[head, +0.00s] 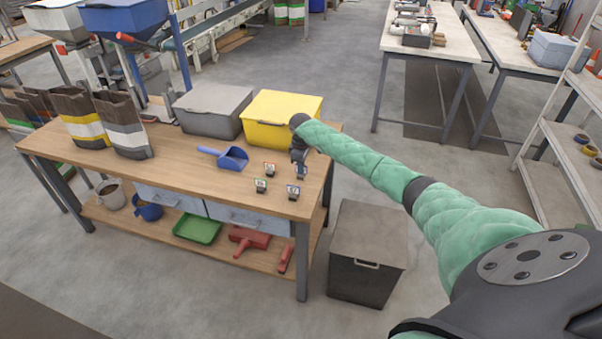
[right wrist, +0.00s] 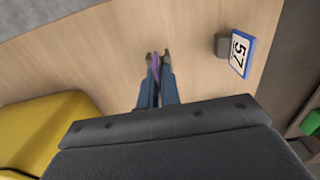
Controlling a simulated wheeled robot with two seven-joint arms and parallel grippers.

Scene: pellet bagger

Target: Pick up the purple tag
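The purple tag (right wrist: 155,66) shows as a thin purple strip, nearly edge-on, between the fingers of my right gripper (right wrist: 158,58) in the right wrist view. The fingers are close together with the tag between them. In the head view my right gripper (head: 300,160) is low over the right end of the wooden table, and the purple tag is hard to make out there. My left gripper is out of view.
An orange-edged tag (head: 269,169) and a green-edged tag (head: 260,185) stand close by on the table (head: 190,175). A yellow bin (head: 280,122), a grey bin (head: 212,112) and a blue scoop (head: 232,159) are behind and left. A dark lidded box (head: 366,255) stands on the floor.

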